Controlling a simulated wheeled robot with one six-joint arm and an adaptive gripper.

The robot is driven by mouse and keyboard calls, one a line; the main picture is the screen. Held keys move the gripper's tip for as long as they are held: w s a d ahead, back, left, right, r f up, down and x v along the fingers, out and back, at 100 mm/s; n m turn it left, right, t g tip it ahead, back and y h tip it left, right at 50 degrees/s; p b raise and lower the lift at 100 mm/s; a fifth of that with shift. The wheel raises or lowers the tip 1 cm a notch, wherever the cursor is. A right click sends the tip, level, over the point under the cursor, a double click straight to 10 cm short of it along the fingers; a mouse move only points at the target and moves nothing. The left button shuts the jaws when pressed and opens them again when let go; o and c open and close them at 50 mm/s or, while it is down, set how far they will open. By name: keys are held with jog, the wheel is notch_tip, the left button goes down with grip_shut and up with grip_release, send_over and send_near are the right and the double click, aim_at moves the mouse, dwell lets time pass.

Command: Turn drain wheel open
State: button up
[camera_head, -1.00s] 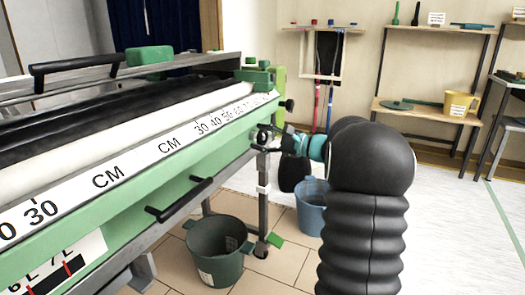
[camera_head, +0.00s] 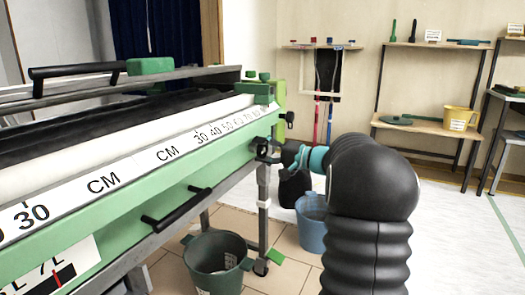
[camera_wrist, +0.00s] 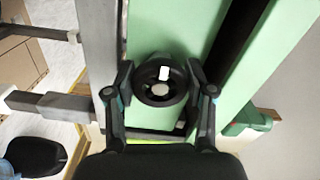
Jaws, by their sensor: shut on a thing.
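The drain wheel (camera_wrist: 150,97) is a small black round wheel with a pale hub and a white mark. It sits on the light green end panel of the pasting machine (camera_wrist: 165,30). In the wrist view my gripper (camera_wrist: 160,85) has its two fingers on either side of the wheel, closed against its rim. In the head view my gripper (camera_head: 275,150) reaches the end of the green machine (camera_head: 150,175), and the wheel there is mostly hidden by it.
A green bucket (camera_head: 215,262) stands on the tiles below the machine, and a blue bucket (camera_head: 311,225) stands behind my arm. A black handle bar (camera_head: 176,208) juts from the machine's front. Shelves with a yellow jug (camera_head: 457,118) stand at the back right.

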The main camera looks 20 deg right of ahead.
jog(key=shift+n, duration=1.6)
jog(key=o, duration=1.2)
jog(key=shift+a, duration=0.1)
jog(key=shift+d, duration=0.2)
jog(key=v, duration=1.1)
jog(key=shift+s+d, duration=0.25)
jog(key=shift+s, duration=0.05)
